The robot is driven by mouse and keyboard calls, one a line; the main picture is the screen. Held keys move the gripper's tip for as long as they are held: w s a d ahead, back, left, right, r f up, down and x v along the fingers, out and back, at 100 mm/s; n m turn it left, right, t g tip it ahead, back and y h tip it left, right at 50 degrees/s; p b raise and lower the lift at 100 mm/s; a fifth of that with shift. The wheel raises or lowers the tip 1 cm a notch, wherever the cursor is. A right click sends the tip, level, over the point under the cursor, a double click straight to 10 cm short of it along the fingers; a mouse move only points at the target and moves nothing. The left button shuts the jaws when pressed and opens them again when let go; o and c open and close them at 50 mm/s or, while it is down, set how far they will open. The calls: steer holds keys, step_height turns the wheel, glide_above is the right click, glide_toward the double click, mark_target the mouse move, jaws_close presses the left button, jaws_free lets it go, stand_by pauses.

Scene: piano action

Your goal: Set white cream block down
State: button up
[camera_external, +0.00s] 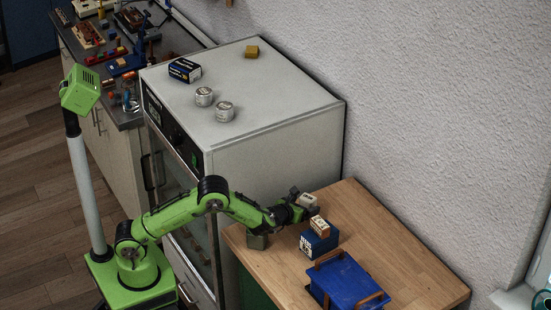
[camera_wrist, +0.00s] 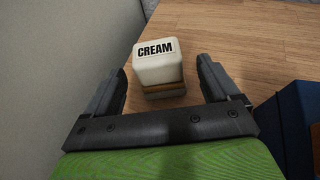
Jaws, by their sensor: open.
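The white cream block (camera_wrist: 158,68), with a black-on-white CREAM label and a brown band low on its side, is between the fingers of my gripper (camera_wrist: 164,75) in the wrist view. The fingers are open, with a visible gap on each side of the block. In the external view my gripper (camera_external: 301,205) is over the wooden table (camera_external: 395,235), and the pale block (camera_external: 309,201) shows at its tip. The block's underside is hidden, so I cannot tell what bears it.
A blue box (camera_external: 318,243) with a small tan block (camera_external: 319,227) on it stands close to the gripper. A blue tray (camera_external: 345,278) with brown handles is nearer the front. A grey-green block (camera_external: 258,241) sits at the table's left edge. The table's back right is clear.

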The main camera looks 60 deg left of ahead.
mark_target(305, 204)
steer(key=v, duration=0.4)
steer(key=s+a+r+n+g+h, duration=0.1)
steer(key=s+a+r+n+g, duration=0.1)
steer(key=s+a+r+n, duration=0.35)
steer(key=s+a+r+n+g+h, duration=0.1)
steer(key=s+a+r+n+g, duration=0.15)
steer(key=s+r+n, duration=0.65)
steer(key=s+f+n+g+h, duration=0.1)
steer(key=s+n+g+h, duration=0.1)
steer(key=s+n, duration=1.5)
steer(key=s+d+h, duration=0.1)
steer(key=s, duration=0.7)
steer(key=shift+f, duration=0.25)
step_height(305, 204, up, 4)
steer(key=p, duration=0.4)
steer(key=shift+r+p, duration=0.2)
steer(key=shift+p, duration=0.15)
